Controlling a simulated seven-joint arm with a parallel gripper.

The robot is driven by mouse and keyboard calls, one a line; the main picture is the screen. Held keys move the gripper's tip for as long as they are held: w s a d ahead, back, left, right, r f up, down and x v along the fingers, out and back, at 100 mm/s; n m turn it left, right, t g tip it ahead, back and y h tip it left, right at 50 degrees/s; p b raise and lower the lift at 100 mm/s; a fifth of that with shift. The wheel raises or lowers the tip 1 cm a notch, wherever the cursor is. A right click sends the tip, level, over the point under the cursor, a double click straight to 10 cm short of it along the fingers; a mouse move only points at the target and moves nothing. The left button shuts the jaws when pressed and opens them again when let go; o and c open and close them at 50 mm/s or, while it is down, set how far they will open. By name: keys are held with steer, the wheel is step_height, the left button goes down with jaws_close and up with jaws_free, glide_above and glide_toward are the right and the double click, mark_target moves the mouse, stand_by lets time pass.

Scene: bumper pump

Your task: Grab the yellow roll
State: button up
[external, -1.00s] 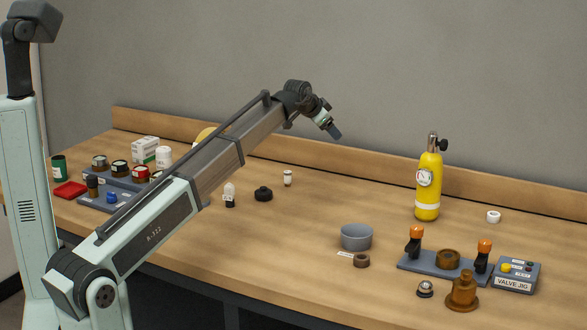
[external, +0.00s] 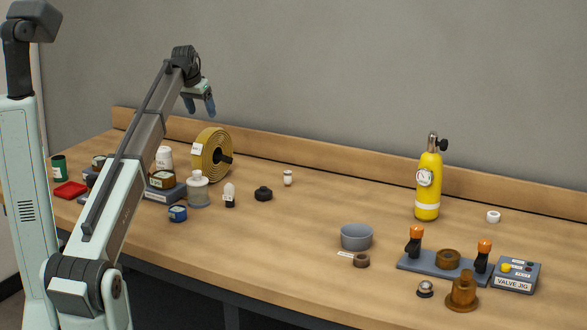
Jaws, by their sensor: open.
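The yellow roll (external: 207,152) stands upright on its edge at the back left of the bench. It has a dark core sticking out and a white label on its left side. My gripper (external: 200,108) is in the air above the roll, near its top left, with its fingers pointing down. The gripper is open and empty, apart from the roll. My forearm passes to the left of the roll and hides part of the bench items behind it.
A yellow cylinder (external: 428,190) and valve jig (external: 515,275) are far right.

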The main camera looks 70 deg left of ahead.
mark_target(208, 129)
steer(key=x, duration=0.8)
steer(key=shift+f, duration=0.25)
steer(key=shift+d+x, duration=0.2)
steer(key=shift+x, duration=1.1)
steer(key=shift+d+x, duration=0.25)
steer(key=shift+x, duration=1.05)
steer(key=shift+f, duration=0.15)
jaws_close()
